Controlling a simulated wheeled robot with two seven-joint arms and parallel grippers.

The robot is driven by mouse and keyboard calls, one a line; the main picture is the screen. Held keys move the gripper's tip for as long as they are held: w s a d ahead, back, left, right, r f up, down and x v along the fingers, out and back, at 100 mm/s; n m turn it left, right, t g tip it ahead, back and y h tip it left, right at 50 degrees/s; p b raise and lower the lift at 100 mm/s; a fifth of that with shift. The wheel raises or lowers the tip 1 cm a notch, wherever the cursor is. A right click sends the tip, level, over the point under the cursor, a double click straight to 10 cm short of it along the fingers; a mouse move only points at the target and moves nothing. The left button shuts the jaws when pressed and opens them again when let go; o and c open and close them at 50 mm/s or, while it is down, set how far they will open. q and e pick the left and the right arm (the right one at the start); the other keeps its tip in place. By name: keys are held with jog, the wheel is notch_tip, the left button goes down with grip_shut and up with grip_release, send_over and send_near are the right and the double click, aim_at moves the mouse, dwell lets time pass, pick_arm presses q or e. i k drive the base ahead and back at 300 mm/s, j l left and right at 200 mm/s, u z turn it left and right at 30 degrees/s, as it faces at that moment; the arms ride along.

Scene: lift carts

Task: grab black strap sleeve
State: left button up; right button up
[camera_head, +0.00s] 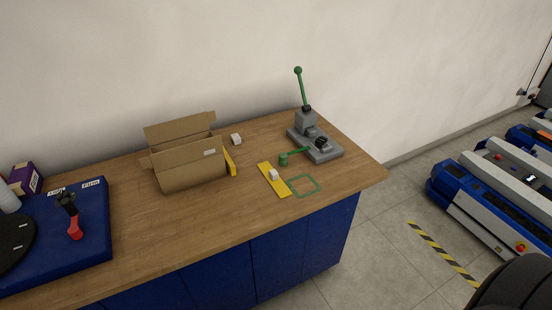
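No part is plainly marked as the black strap sleeve. A small black piece (321,141) sits on the base of the grey press (306,122), which has a tall green lever. Another black part (66,201) tops a red-handled tool (74,229) on the blue mat (92,246) at the left. I cannot tell whether either one is the sleeve. Neither of my grippers is in view. A dark rounded shape at the bottom right corner may be part of my own body.
An open cardboard box (190,172) stands on the wooden workbench (200,225). Yellow strip (272,187), white block (236,139), green square outline (304,186) and green-handled tool (284,158) lie right of it. Blue-white carts (488,208) stand at right; the bench front is clear.

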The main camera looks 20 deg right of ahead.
aim_at(321, 141)
jog(key=z, duration=1.65)
